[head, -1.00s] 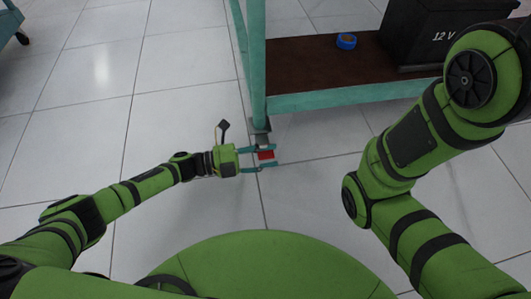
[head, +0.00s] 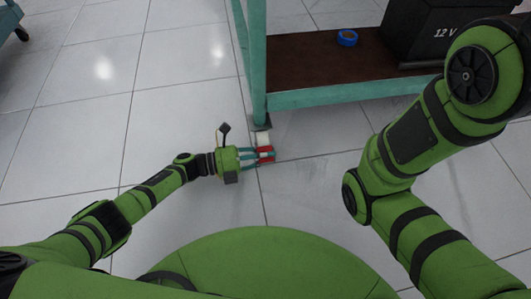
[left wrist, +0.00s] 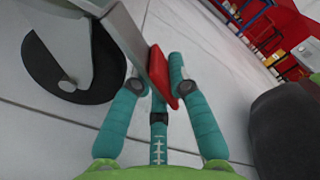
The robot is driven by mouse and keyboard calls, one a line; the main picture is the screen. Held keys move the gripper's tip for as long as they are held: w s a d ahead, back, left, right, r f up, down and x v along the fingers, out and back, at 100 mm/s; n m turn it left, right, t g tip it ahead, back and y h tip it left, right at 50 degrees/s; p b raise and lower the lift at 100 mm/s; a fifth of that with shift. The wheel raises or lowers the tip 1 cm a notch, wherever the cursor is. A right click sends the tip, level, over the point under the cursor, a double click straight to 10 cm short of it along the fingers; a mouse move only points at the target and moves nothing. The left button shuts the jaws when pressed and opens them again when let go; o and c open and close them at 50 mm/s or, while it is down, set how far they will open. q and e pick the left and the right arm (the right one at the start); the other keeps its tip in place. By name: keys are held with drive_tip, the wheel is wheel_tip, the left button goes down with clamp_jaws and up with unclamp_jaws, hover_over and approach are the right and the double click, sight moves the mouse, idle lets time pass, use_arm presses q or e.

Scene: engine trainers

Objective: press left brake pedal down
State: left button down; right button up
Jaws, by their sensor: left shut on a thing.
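The brake pedal is a small red plate (head: 266,161) at the foot of the teal stand's near corner post. In the left wrist view the red pedal (left wrist: 160,76) sits between the teal fingers, beside a dark caster wheel (left wrist: 104,62). My left gripper (head: 268,155) comes in from the left, low over the floor, and is shut on the pedal, with a finger on each side of it. The fingers cover part of the pedal in the head view. My right arm (head: 410,150) shows at the right, but its gripper is out of view.
The teal stand (head: 330,97) has a brown shelf (head: 300,68) with a blue tape roll (head: 347,38) and a black 12 V battery (head: 425,30). The tiled floor (head: 90,120) left of the post is clear. A teal cart corner (head: 20,12) shows at far left.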

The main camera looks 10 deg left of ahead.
use_arm(q)
drive_tip(key=shift+r, duration=0.15)
drive_tip(key=c, duration=1.1)
unclamp_jaws()
drive_tip(key=shift+c, duration=0.2)
drive_tip(key=shift+w, duration=0.15)
